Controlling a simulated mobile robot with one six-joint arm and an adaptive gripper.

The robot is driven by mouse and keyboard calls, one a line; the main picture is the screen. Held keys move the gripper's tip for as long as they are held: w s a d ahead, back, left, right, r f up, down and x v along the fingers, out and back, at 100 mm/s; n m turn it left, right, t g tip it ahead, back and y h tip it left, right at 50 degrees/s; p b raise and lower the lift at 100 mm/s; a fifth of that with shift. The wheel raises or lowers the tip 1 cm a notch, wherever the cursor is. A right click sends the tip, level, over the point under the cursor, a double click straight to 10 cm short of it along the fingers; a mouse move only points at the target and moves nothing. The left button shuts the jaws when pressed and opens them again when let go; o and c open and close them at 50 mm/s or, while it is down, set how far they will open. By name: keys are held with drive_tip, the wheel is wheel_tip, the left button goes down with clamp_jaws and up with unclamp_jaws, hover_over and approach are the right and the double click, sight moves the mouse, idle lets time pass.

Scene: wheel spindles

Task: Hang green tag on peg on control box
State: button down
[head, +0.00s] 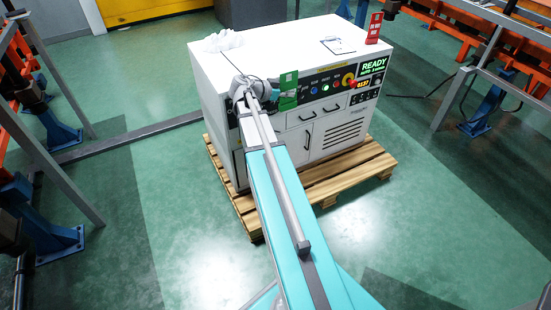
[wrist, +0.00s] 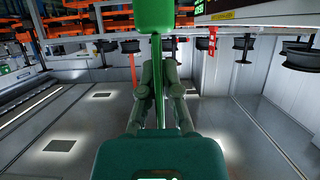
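The green tag (head: 288,92) shows in front of the left part of the control box's dark panel. The control box (head: 215,75) is white, with buttons, a lit green READY display, drawers and a vent. My gripper (wrist: 158,62) has its two fingers close together around a thin green strip of the tag; the tag's wider green block (wrist: 155,16) stands beyond the fingertips. In the head view my arm reaches to the box's front left, and the fingertips are hard to make out there. I cannot make out the peg in either view.
The box stands on a wooden pallet (head: 340,182). A red tag (head: 374,28) stands on its top at the right, near a clipboard (head: 338,46); a white cloth (head: 218,42) lies at the left. Steel frames (head: 485,105) flank the box. The floor in front is clear.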

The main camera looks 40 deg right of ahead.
drive_tip(key=w+a+f+b, duration=0.1)
drive_tip(key=w+f+b, duration=0.1)
drive_tip(key=f+b, duration=1.2)
drive_tip(key=w+a+f+b, duration=0.1)
drive_tip(key=w+f+b, duration=0.1)
drive_tip(key=f+b, duration=1.3)
drive_tip(key=shift+f, duration=0.85)
drive_tip(key=shift+w, duration=0.35)
drive_tip(key=w+d+f+b, duration=0.1)
drive_tip(key=w+d+b, duration=0.1)
drive_tip(key=w, duration=0.7)
drive_tip(key=shift+f, duration=0.25)
drive_tip(key=shift+w+d, duration=0.15)
drive_tip(key=shift+w, duration=0.1)
idle(0.4)
